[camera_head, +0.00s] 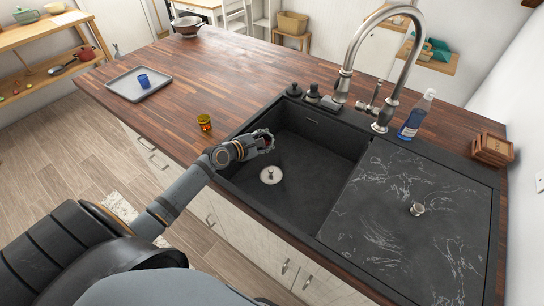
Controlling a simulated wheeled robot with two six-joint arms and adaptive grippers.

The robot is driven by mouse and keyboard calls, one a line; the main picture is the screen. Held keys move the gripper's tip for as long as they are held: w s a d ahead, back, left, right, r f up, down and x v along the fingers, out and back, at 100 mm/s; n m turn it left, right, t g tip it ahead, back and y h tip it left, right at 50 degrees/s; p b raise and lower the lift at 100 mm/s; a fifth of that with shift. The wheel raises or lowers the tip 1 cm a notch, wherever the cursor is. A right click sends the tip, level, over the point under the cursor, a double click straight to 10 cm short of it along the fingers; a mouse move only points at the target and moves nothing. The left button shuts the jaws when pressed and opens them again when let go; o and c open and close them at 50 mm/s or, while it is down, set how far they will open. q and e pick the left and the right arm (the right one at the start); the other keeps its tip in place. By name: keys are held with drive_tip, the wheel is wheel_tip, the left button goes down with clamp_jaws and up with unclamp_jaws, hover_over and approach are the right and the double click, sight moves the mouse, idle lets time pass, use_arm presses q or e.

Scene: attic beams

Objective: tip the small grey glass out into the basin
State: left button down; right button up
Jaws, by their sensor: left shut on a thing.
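My left gripper (262,144) reaches in from the left over the near-left rim of the black basin (310,160). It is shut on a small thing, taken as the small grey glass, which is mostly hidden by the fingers. A hint of dark red shows at the fingertips. I cannot tell how far the glass is tilted or what is in it. The basin is open below, with a round pale drain (271,175) on its floor. My right gripper is not in view.
An amber cup (204,122) stands on the wooden counter (190,75) left of the basin. A blue cup (143,81) stands on a grey tray (122,88). The tall tap (347,70) rises behind the basin. A soap bottle (417,115) and black drainboard (400,210) lie right.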

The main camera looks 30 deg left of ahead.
use_arm(q)
drive_tip(key=shift+r+m+y+b, duration=0.15)
drive_tip(key=shift+m+y+b, duration=0.15)
drive_tip(key=shift+m, duration=0.3)
drive_tip(key=shift+r+m+t+b, duration=0.1)
drive_tip(key=shift+m+t+b, duration=0.2)
drive_tip(key=shift+d+r+m+t+y+b, duration=0.1)
drive_tip(key=shift+r+m+t+y+b, duration=0.3)
drive_tip(key=shift+m+b, duration=0.5)
drive_tip(key=shift+r, duration=0.15)
drive_tip(key=shift+m, duration=0.3)
